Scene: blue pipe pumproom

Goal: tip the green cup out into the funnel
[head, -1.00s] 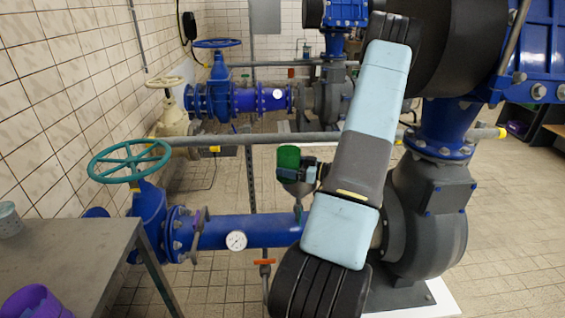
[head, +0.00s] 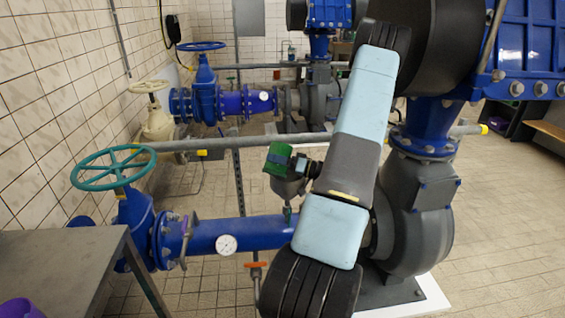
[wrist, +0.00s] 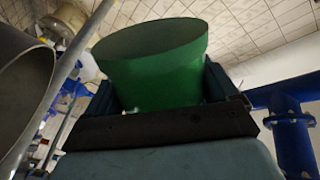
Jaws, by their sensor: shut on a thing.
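My gripper (head: 301,166) is shut on the green cup (head: 278,158), at the left end of my arm in the head view. The cup looks tilted a little and sits just above the grey funnel (head: 288,188). The funnel stands over the blue pipe, and the cup and gripper cover part of its top. The wrist view shows the green cup (wrist: 155,70) between the two dark fingers of my gripper (wrist: 160,100). I cannot see what is inside the cup, nor whether the cup touches the funnel.
A blue pipe (head: 255,232) with a round gauge (head: 226,244) runs below the funnel. A grey rail (head: 220,143) passes behind the cup. A teal handwheel (head: 112,168) and a grey table (head: 60,265) with a purple container (head: 16,308) are at left. A large pump (head: 420,220) stands at right.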

